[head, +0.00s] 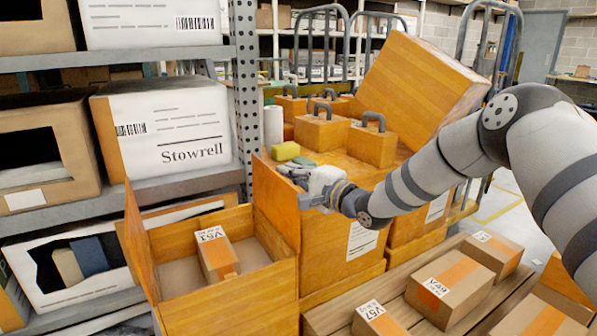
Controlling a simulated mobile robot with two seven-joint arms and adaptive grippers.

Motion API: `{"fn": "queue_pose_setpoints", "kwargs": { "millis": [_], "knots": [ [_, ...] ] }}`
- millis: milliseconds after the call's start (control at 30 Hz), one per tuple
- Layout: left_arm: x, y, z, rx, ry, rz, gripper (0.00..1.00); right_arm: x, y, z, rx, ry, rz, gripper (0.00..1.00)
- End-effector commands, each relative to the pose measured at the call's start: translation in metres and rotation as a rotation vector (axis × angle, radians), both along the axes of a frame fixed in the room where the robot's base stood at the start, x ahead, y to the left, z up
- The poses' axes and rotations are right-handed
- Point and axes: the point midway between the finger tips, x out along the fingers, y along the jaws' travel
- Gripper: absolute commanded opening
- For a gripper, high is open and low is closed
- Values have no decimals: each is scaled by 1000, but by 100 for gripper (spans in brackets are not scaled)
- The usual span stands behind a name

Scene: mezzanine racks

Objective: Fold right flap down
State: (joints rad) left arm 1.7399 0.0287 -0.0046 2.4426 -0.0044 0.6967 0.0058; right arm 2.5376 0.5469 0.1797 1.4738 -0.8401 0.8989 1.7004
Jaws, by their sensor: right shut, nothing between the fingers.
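An open orange-brown box (235,302) stands at the lower left, and a small carton labelled V51 (217,257) lies inside it. Its left flap (138,240) stands up. Its right flap (274,208) also stands up, leaning slightly. My right gripper (303,190) is shut and empty beside the upper part of the right flap, on its outer side. Whether the fingertips touch the flap cannot be told. My left gripper is not in view.
A grey metal rack (120,211) with boxes, one marked Stowrell (165,130), stands at left. Behind my gripper are orange cases with dark handles (321,130) and a large tilted box (420,85). Labelled cartons (450,287) lie on slats at lower right.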

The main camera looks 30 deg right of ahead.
Motion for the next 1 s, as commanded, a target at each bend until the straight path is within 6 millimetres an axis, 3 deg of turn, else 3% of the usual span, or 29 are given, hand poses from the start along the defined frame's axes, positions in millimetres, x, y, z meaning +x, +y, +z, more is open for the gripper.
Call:
{"fn": "queue_pose_setpoints", "kwargs": {
  "millis": [667,1000],
  "knots": [
    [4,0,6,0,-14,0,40,-1,10,3,-74,-4,1,0],
    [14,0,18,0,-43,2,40,-2,29,9,-207,-8,3,0]
  ]
}}
